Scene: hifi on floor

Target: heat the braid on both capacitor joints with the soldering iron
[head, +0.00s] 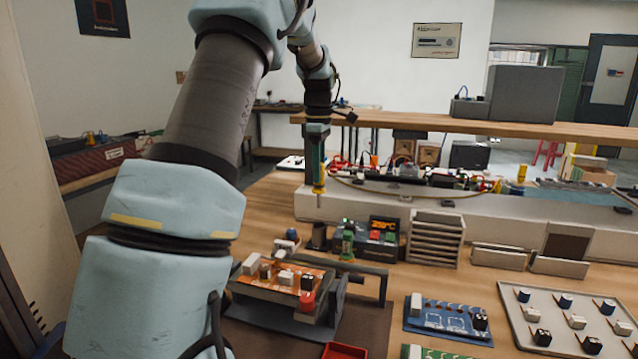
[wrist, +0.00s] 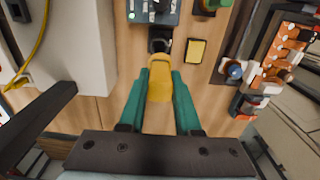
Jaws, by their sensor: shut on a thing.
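My gripper (head: 319,170) hangs above the back of the bench in the head view. In the wrist view its two teal fingers (wrist: 161,78) are shut on a yellow handle (wrist: 160,88), which I take to be the soldering iron. The handle also shows below the fingers in the head view (head: 319,187). A dark piece (wrist: 159,45) shows beyond it; I cannot tell whether it is the tip or a stand. An orange circuit board (head: 292,273) with white and black parts sits in a dark holder, below and left of my gripper. The braid and capacitor joints are too small to tell.
A station with a red display (head: 383,232) and a grey rack (head: 434,238) stand behind the board. A yellow pad (wrist: 196,50) lies right of the handle. A blue board (head: 425,323), a parts tray (head: 512,318) and a red tray (head: 344,350) are in front.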

